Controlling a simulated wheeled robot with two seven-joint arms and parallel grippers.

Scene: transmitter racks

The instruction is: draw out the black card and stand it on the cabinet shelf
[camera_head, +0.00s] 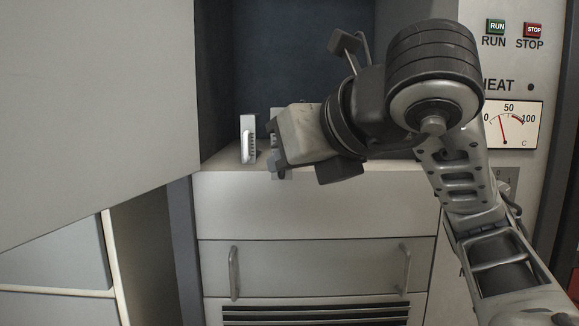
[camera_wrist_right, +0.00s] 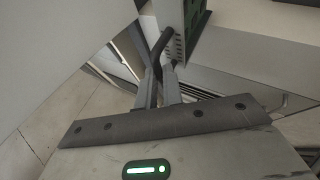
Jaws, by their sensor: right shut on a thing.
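My right gripper (camera_head: 273,150) is at the front of the cabinet shelf (camera_head: 222,158) and hides much of what is before it. In the right wrist view its fingers (camera_wrist_right: 165,76) are shut on the black handle of a card (camera_wrist_right: 176,38), the black card. This card has a grey, perforated front plate and a green board behind it. Another card with a pale front (camera_head: 248,139) stands upright on the shelf, left of the gripper. My left gripper is not in view.
A large grey panel (camera_head: 95,95) fills the left side, near the shelf opening. Below the shelf is a drawer front with two handles (camera_head: 234,273). A control panel with a meter (camera_head: 513,124) and RUN and STOP buttons is at the right.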

